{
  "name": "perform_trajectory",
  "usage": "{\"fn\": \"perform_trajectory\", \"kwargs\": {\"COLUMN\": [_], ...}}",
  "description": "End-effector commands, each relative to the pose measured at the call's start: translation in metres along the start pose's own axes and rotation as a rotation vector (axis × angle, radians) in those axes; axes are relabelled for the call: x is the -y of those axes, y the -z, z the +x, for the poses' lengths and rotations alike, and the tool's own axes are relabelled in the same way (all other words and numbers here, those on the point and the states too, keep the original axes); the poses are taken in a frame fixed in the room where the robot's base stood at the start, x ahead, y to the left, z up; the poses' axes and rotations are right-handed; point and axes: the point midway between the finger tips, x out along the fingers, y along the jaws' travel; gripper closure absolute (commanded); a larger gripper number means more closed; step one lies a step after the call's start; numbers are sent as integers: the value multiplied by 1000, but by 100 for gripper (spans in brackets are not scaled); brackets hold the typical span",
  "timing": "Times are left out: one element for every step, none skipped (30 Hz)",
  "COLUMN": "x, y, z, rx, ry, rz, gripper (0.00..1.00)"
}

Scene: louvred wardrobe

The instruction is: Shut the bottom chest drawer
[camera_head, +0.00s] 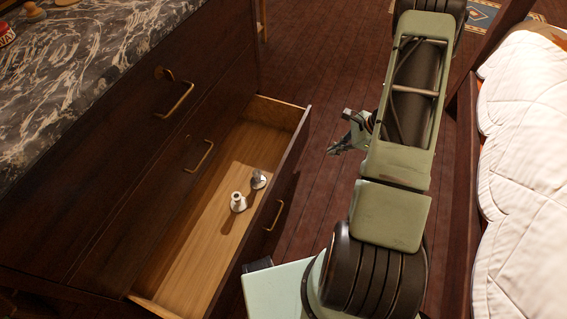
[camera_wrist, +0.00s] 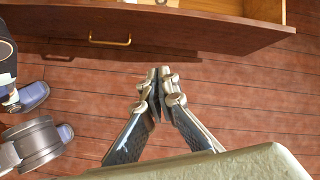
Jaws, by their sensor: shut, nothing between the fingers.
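The bottom chest drawer (camera_head: 225,200) is pulled out from the dark wooden chest (camera_head: 110,180), with its pale wooden inside showing. Two small objects lie in it: a white one (camera_head: 238,203) and a grey one (camera_head: 258,179). Its front carries a brass handle (camera_head: 274,215); the drawer front (camera_wrist: 190,30) and handle (camera_wrist: 110,41) also show in the wrist view. My gripper (camera_head: 336,149) is to the right of the drawer front, apart from it. In the wrist view my gripper (camera_wrist: 160,75) is shut and empty, with its tips over the floor just below the drawer front.
A bed with a white quilt (camera_head: 525,170) stands at the right, leaving a strip of wooden floor (camera_head: 315,195) between it and the chest. The two drawers above have brass handles (camera_head: 175,98) and look closed. A marbled top (camera_head: 80,70) covers the chest.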

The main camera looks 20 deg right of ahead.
Motion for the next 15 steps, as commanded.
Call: {"fn": "perform_trajectory", "kwargs": {"x": [-30, -42, -55, -64, -71, -78, -82, -85, -88, -90, -91, -92, -92, -92, -91], "y": [1, -2, -5, -8, -11, -14, -16, -18, -20, -21, -22, -23, -24, -24, -25], "z": [25, 36, 47, 54, 61, 67, 71, 74, 77, 79, 80, 82, 84, 87, 91], "rx": [72, 110, 152, 181, 205, 232, 249, 262, 276, 283, 288, 292, 293, 294, 294], "ry": [1, 8, 19, 29, 38, 51, 59, 67, 74, 80, 83, 86, 87, 87, 86], "rz": [85, 125, 173, 206, 234, 267, 290, 307, 325, 334, 341, 347, 349, 350, 349], "gripper": [100, 100, 100, 100, 100, 100, 100, 100, 100, 100, 100, 100, 100, 100, 100]}}
